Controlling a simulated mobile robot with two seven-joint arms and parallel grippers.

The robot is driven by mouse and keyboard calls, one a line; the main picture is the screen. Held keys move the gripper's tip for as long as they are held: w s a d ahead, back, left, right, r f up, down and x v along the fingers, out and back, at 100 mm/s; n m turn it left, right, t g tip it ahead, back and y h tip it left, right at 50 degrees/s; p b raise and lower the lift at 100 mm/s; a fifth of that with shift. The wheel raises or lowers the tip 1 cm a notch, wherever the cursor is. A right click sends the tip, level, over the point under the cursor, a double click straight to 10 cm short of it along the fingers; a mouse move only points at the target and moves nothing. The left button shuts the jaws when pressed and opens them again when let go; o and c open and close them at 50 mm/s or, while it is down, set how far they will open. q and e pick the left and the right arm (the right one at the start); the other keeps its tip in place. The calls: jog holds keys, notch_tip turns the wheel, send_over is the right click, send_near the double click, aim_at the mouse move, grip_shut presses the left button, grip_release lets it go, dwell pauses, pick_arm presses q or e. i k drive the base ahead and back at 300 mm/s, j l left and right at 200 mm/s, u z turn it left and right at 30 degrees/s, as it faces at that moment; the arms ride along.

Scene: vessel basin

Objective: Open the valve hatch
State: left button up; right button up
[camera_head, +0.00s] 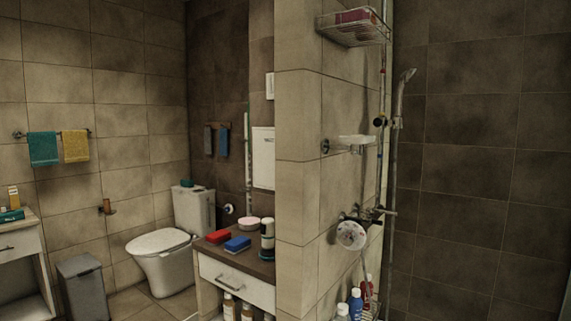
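A white rectangular panel (263,160), which looks like the valve hatch, is set in the dark tiled wall behind the toilet. Its right side is cut off by the corner of the light tiled partition. A small dark mark shows on its face, too small to make out as a handle. It appears flush with the wall and closed. Neither of my grippers is in view.
A toilet (162,255) stands left of the panel. A wooden-topped cabinet (241,266) with sponges and a bottle stands in front, below it. The partition (298,175) juts out on the right. A grey bin (83,287) is at left.

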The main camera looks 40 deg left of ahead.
aim_at(264, 140)
jog(key=i+j, duration=0.15)
jog(key=j, duration=0.2)
jog(key=i+j, duration=0.15)
jog(key=j, duration=0.2)
jog(key=i+j, duration=0.1)
jog(key=j, duration=0.3)
jog(key=i+j, duration=0.15)
jog(key=j, duration=0.2)
